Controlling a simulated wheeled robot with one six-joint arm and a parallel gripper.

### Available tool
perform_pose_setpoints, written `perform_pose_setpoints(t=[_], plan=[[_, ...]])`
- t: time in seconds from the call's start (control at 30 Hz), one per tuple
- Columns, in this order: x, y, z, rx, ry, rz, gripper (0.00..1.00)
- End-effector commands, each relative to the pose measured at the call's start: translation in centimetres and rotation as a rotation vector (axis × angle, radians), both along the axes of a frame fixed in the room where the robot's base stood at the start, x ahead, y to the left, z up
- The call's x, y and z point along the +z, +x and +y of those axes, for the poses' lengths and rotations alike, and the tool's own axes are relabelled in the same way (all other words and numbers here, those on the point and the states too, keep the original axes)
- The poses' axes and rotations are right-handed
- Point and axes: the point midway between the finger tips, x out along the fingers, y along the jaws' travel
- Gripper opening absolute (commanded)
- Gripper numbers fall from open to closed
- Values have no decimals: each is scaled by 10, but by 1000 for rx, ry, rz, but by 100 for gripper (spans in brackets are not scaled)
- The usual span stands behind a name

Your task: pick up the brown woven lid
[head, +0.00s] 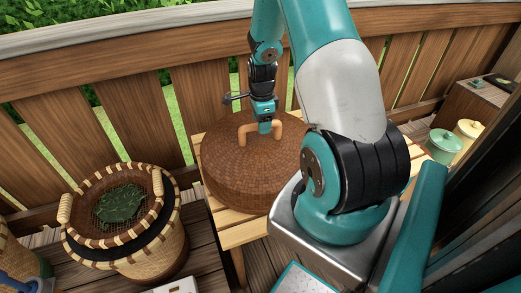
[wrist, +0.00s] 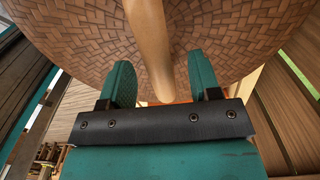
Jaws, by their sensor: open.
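The brown woven lid (head: 240,175) is a wide round dome lying on a slatted wooden table (head: 240,232). A tan arched handle (head: 246,131) stands on its top. In the head view my gripper (head: 265,127) is over the lid, right at the handle. In the wrist view my gripper (wrist: 163,90) is open, its two teal fingers on either side of the handle bar (wrist: 150,45). The woven surface (wrist: 220,35) fills the upper part of that view. I cannot tell whether either finger touches the handle. My arm hides the lid's right side in the head view.
A woven basket with two handles (head: 150,262) stands left of the table, with a dark green leaf-like piece (head: 119,203) on its mesh. A wooden fence (head: 90,115) runs behind. Lidded green (head: 444,146) and yellow (head: 468,130) pots stand at the right.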

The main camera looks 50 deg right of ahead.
Motion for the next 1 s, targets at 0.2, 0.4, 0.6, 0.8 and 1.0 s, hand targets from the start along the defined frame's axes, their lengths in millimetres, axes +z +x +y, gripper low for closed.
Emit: perform_pose_setpoints(t=[0.2, 0.4, 0.6, 0.8, 1.0], plan=[[-32, 2, 4, 0, 1, 2, 57], [-36, 2, 4, 0, 1, 1, 57], [-36, 2, 4, 0, 1, 1, 34], [-36, 2, 4, 0, 0, 0, 0], [-35, 2, 3, 0, -1, -1, 0]])
